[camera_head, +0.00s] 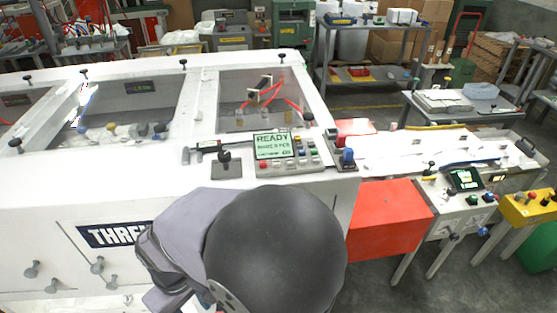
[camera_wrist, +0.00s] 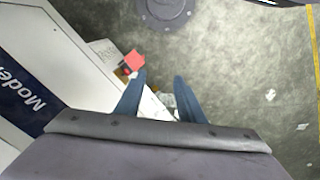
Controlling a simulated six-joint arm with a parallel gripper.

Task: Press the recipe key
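The control panel (camera_head: 289,163) sits on top of the white machine's front ledge. It has a green-lit screen (camera_head: 273,144) whose top line reads "READY"; the lower lines are too small to read surely. Small coloured keys (camera_head: 305,152) stand to the right of the screen and along its lower edge. I cannot tell which one is the recipe key. In the wrist view my gripper (camera_wrist: 161,78) has its two blue fingers apart with nothing held between them. It points down towards the floor beside the machine, away from the panel. My fingers cannot be made out in the head view.
A black knob on a grey plate (camera_head: 226,164) stands left of the panel, and a blue-topped knob (camera_head: 347,158) stands right of it. A red box (camera_head: 388,219) and a second, dark-screened panel (camera_head: 464,179) are farther right. My arm covers the machine's lower front.

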